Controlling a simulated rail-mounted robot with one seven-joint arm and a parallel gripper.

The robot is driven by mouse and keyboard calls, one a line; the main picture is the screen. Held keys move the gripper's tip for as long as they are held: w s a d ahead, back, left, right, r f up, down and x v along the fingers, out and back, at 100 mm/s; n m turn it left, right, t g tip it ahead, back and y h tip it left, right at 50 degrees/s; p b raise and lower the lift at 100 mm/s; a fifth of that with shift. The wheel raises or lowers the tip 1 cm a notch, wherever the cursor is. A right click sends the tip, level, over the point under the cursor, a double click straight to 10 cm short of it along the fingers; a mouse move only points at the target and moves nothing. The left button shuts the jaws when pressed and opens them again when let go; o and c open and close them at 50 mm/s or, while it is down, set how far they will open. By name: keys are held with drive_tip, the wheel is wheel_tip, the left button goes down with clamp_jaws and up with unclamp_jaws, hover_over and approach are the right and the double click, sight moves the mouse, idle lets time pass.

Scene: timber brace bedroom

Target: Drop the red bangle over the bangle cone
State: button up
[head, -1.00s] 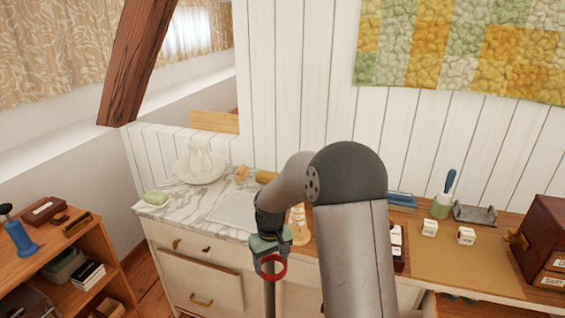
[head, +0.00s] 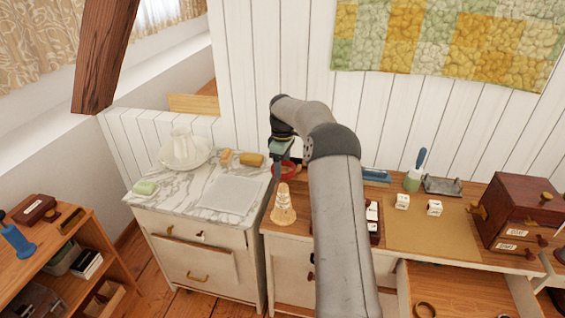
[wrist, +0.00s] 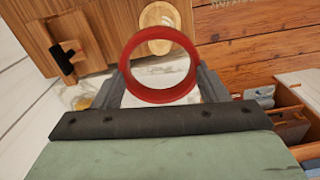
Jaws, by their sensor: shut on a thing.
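My gripper (head: 284,163) is shut on the red bangle (wrist: 157,97). In the wrist view the bangle sits between the two fingers (wrist: 160,86), its open middle clear. In the head view the bangle (head: 276,172) is just above and behind the tip of the bangle cone (head: 283,208), apart from it as far as I can tell. The cone is pale wood with light bands and stands upright near the left end of the wooden desk top. In the wrist view a pale round wooden piece (wrist: 160,14), apparently the cone, shows beyond the bangle.
A marble-topped cabinet (head: 150,200) with a basin (head: 187,152) stands left. Right of my arm are a dark tray (head: 374,225), white cubes (head: 402,201), a green cup (head: 412,182) and a dark wooden box (head: 520,210). An open drawer (head: 455,285) juts out at lower right.

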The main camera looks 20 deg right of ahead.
sight(282, 184)
drive_tip(key=shift+f+b, duration=1.9)
drive_tip(key=shift+f, duration=1.65)
drive_tip(key=o, duration=1.1)
drive_tip(key=shift+c, duration=0.2)
drive_tip(key=shift+r, duration=0.1)
wheel_tip(282, 184, up, 17)
drive_tip(key=shift+r+b, duration=0.15)
drive_tip(key=shift+b, duration=0.3)
